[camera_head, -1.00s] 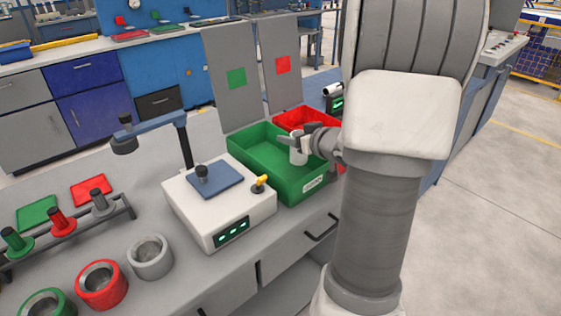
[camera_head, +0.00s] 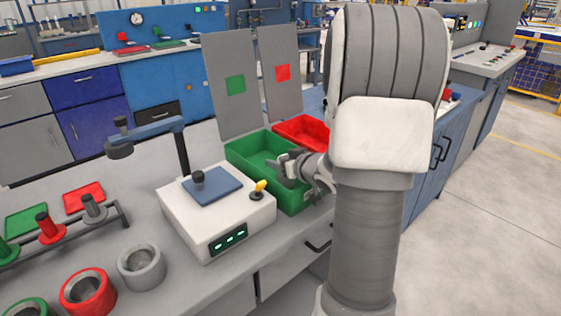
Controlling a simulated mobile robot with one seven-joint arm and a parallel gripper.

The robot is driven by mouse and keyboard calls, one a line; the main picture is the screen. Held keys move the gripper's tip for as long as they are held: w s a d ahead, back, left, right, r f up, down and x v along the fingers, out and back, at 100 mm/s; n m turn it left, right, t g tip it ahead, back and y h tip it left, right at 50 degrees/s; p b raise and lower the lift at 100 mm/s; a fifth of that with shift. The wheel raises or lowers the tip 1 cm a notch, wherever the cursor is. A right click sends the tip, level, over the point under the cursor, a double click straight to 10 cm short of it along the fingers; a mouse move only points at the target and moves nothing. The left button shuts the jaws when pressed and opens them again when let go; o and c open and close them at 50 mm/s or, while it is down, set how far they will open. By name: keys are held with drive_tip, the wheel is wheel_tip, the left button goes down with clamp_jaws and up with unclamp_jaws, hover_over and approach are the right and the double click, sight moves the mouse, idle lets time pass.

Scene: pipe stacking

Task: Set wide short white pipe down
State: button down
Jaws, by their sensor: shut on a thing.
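My gripper (camera_head: 285,161) is over the right part of the green bin (camera_head: 246,167), with its fingers pointing left at about the height of the rim. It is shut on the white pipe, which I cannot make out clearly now. The fingers and the small scale of the view hide it. I cannot tell whether the pipe touches the bin floor.
A red bin (camera_head: 302,129) stands behind the green one, with two grey upright panels (camera_head: 232,85) at the back. A white device (camera_head: 217,222) with a blue pad is close on the left. Pipe rings (camera_head: 141,267) lie at the front left.

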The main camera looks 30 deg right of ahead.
drive_tip(key=shift+c, duration=1)
unclamp_jaws()
drive_tip(key=shift+r, duration=0.25)
drive_tip(key=p+v, duration=0.4)
drive_tip(key=v, duration=0.8)
drive_tip(key=shift+f, duration=0.2)
